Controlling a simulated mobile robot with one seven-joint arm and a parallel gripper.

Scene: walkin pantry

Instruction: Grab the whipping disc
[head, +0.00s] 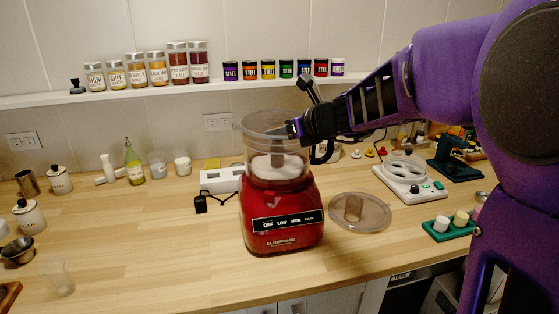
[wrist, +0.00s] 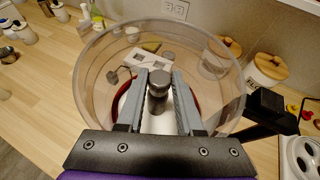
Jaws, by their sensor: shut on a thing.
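The whipping disc is a white disc (head: 277,167) inside the clear bowl of the red food processor (head: 282,215). Its grey stem (wrist: 158,88) stands up between my fingers in the wrist view, with white disc surface below. My gripper (head: 294,128) reaches into the bowl from the right over its rim. It is shut on the stem, one finger on each side (wrist: 164,78). In the head view the fingertips and stem are partly hidden by the bowl wall and my gripper. I cannot tell whether the disc is lifted.
The clear bowl's rim (wrist: 92,62) surrounds my fingers, and its dark handle is at the right. A clear round lid (head: 360,212) lies right of the processor. A white appliance (head: 408,178) and a green tray (head: 450,228) are farther right.

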